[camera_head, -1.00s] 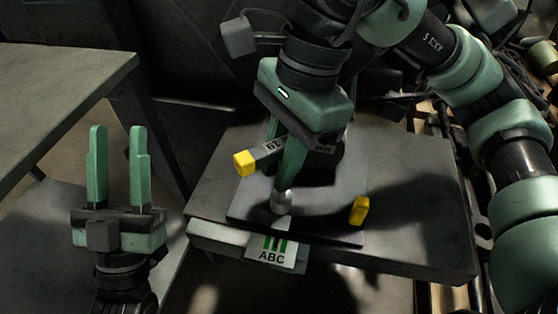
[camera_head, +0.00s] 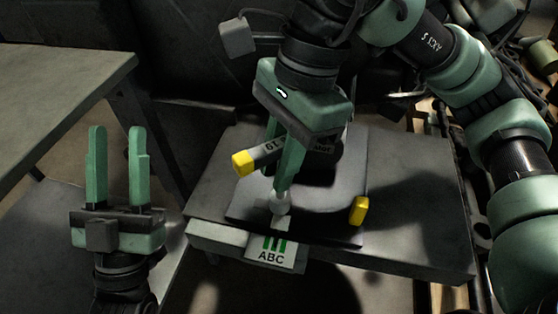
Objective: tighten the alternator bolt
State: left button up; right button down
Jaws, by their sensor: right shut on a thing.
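My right gripper (camera_head: 281,189) reaches down from the top over the dark plate (camera_head: 322,222) on the workbench. Its fingers are closed together on a small pale rounded piece (camera_head: 279,205) at their tips. I cannot tell whether this piece is the bolt head or a part of a tool. A grey bar with a yellow end (camera_head: 243,164) and a printed label passes close to the fingers, which partly hide it. A dark rounded body sits behind the fingers, mostly in shadow; I cannot tell whether it is the alternator. My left gripper (camera_head: 119,168) is open and empty at the left, fingers upward.
A yellow block (camera_head: 359,210) stands at the plate's right side. Another table (camera_head: 60,85) is at the upper left. Cluttered parts lie at the far right.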

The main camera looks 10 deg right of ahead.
aim_at(279, 142)
dwell(0.5)
jog(key=shift+r, duration=0.1)
jog(key=shift+p+v, duration=0.6)
jog(key=shift+v, duration=0.25)
jog(key=shift+a+r+p, duration=0.25)
jog(key=shift+r+p, duration=0.05)
jog(key=shift+r, duration=0.1)
pick_arm(q)
jog(key=w+f+g+y, duration=0.2)
jog(key=w+f+g, duration=0.3)
jog(key=f, duration=0.3)
jog(key=shift+f+g, duration=0.3)
jog(key=shift+g, duration=0.1)
pick_arm(e)
jog(key=shift+r, duration=0.4)
pick_arm(q)
jog(key=shift+p, duration=0.3)
pick_arm(e)
jog(key=shift+r, duration=0.1)
